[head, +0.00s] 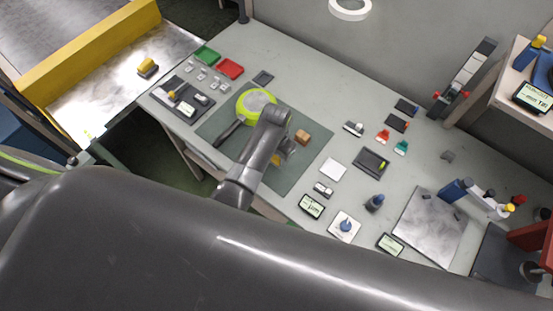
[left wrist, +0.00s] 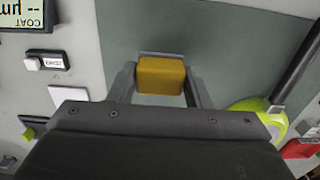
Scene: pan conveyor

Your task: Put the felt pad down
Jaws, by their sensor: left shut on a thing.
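The felt pad is an ochre block (left wrist: 161,75) between the two fingers of my left gripper (left wrist: 159,88) in the left wrist view. In the head view my left gripper (head: 281,155) is over the grey-green mat (head: 285,180), right of the lime-green pan (head: 257,99), and mostly hides the pad; only a yellow bit of it (head: 277,159) shows. The gripper is shut on the pad. I cannot tell whether the pad touches the mat. My right gripper is not in view.
The pan's black handle (head: 228,133) reaches over the mat's left side. A white square (head: 333,169) and a small display (head: 311,206) lie right of the mat. The mat's lower part looks bare.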

